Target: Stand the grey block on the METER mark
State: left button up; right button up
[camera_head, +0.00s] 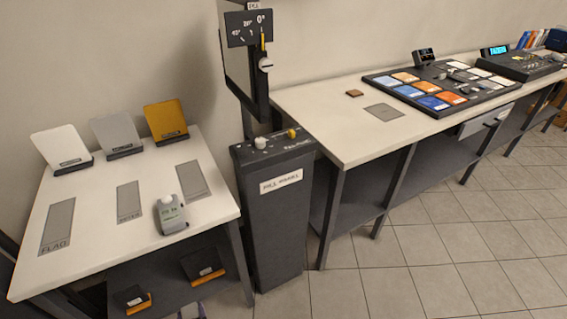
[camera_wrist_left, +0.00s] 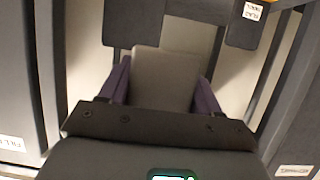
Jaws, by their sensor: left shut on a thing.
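My left gripper (camera_wrist_left: 160,85) is shut on a pale grey block (camera_wrist_left: 165,72) in the left wrist view, with a purple finger on each side of it. In the head view only a small pale and purple bit at the bottom edge, probably this gripper (camera_head: 191,312), shows below the left table. The left table (camera_head: 95,225) bears several grey marks. The left one reads FLAG (camera_head: 57,228). The lettering on the middle mark (camera_head: 128,202) and the right mark (camera_head: 191,179) is too small to read surely. My right gripper is not in view.
A small grey device (camera_head: 171,214) stands at the table's front edge. White, grey and orange plates (camera_head: 166,120) stand at the back. Dark orange-edged boxes (camera_head: 203,268) lie on the shelf below. A dark pedestal (camera_head: 272,215) stands between the tables. The middle mark is bare.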

pick_arm(q)
notch_tip(320, 180, up, 15)
jog(key=m+h+p, duration=0.1)
jog(key=p, duration=0.4)
notch_tip(320, 180, up, 14)
jog(key=r+m+t+h+p, duration=0.1)
jog(key=h+p, duration=0.1)
jog(key=p, duration=0.3)
send_over(193, 310)
jog(key=d, duration=0.3)
jog(key=s+d+r+m+h+p, duration=0.1)
jog(key=s+r+p, duration=0.1)
jog(key=r+p, duration=1.1)
jog(key=s+d+r+m+h+p, duration=0.1)
jog(key=s+d+r+p, duration=0.1)
jog(key=r+p, duration=1.1)
jog(key=s+d+r+m+h+p, duration=0.1)
jog(key=s+d+r+p, duration=0.1)
jog(key=r+p, duration=1.1)
jog(key=shift+d+r, duration=0.2)
jog(key=shift+r, duration=0.55)
